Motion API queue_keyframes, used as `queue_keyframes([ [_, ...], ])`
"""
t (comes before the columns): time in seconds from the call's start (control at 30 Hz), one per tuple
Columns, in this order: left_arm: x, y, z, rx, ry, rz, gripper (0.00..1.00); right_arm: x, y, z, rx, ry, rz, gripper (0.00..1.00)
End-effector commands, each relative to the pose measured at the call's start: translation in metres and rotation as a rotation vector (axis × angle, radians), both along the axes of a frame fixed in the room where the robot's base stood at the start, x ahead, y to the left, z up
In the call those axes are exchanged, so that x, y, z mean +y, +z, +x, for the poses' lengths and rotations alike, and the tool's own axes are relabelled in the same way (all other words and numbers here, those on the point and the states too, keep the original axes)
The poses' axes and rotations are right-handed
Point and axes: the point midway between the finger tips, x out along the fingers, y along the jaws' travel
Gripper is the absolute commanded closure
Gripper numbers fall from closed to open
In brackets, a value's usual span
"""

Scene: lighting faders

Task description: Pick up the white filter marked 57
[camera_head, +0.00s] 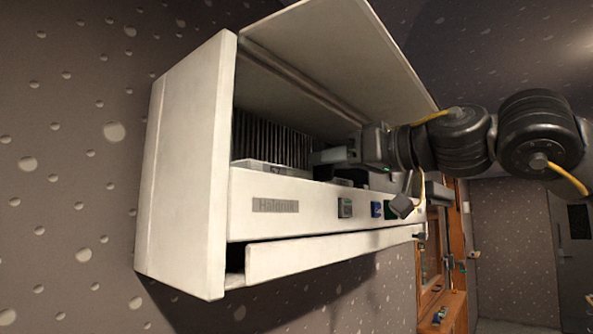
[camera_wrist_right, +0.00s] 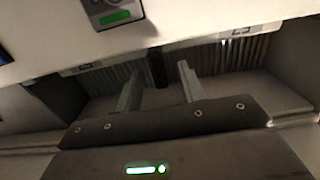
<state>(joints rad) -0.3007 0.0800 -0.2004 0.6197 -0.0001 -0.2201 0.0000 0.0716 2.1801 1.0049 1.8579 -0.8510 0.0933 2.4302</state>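A white wall unit (camera_head: 190,170) hangs with its lid raised, dark slats (camera_head: 270,140) inside. A white-fronted piece (camera_head: 268,168) lies below the slats; in the right wrist view, two white-edged pleated pieces sit left (camera_wrist_right: 88,67) and right (camera_wrist_right: 238,33) of a dark divider (camera_wrist_right: 157,70). Both carry small marks too blurred to read, so I cannot tell which is 57. My right gripper (camera_head: 322,157) reaches into the opening; in its wrist view its fingers (camera_wrist_right: 159,71) are apart, pointing at the divider, with nothing seen held. My left gripper is out of view.
The unit's front panel carries a grey display (camera_head: 345,208) with a green screen and a blue switch (camera_head: 377,209). A lower flap (camera_head: 330,250) runs under the front. The raised lid (camera_head: 340,50) stands above my right arm. A wooden cabinet (camera_head: 440,270) stands further back.

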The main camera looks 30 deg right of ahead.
Motion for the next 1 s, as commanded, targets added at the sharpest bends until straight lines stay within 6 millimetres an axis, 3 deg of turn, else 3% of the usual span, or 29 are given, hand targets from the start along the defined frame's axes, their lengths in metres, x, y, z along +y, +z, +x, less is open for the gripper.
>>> queue_keyframes([
  [0.23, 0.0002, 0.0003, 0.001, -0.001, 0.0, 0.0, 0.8, 0.0007, -0.0004, 0.0015, -0.002, 0.0, 0.001, 0.6],
  [0.57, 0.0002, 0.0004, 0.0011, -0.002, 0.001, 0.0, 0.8, 0.0007, -0.0005, 0.0015, -0.001, 0.0, 0.0, 1.0],
  [1.0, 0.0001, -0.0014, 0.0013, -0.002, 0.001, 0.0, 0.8, 0.0009, 0.0021, 0.0013, -0.002, 0.0, 0.0, 1.0],
])
